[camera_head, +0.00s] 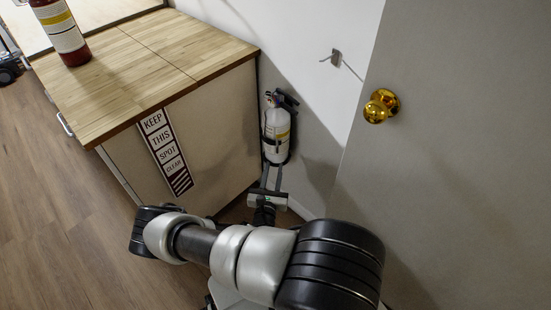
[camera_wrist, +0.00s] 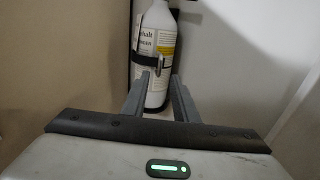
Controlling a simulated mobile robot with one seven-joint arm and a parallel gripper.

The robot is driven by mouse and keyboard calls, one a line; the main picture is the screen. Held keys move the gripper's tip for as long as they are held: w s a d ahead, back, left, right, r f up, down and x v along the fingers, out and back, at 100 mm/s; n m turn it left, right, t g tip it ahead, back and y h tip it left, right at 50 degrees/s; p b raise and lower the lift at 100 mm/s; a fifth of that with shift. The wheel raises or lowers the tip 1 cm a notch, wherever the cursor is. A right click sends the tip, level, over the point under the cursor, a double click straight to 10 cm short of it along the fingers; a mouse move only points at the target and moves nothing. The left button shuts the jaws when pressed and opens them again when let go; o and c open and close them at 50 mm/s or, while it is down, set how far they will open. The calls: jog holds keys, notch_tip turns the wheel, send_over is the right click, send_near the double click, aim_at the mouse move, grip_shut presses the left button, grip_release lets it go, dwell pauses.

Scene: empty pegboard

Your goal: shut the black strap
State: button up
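A white fire extinguisher (camera_head: 277,135) with a yellow label hangs on the wall in the corner between the wooden cabinet and the door. I cannot tell whether the strap is latched. My gripper (camera_head: 271,178) is low in front of the extinguisher in the head view. In the wrist view my gripper (camera_wrist: 159,80) has its two fingers apart, pointing at the extinguisher just below the strap. Nothing shows held between them.
A grey door (camera_head: 460,150) with a brass knob (camera_head: 381,106) is close on the right. A metal hook (camera_head: 334,57) is on the wall.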

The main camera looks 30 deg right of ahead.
jog(key=v, duration=1)
jog(key=shift+s+a+p, duration=0.2)
jog(key=shift+s+p, duration=0.15)
jog(key=shift+p, duration=0.05)
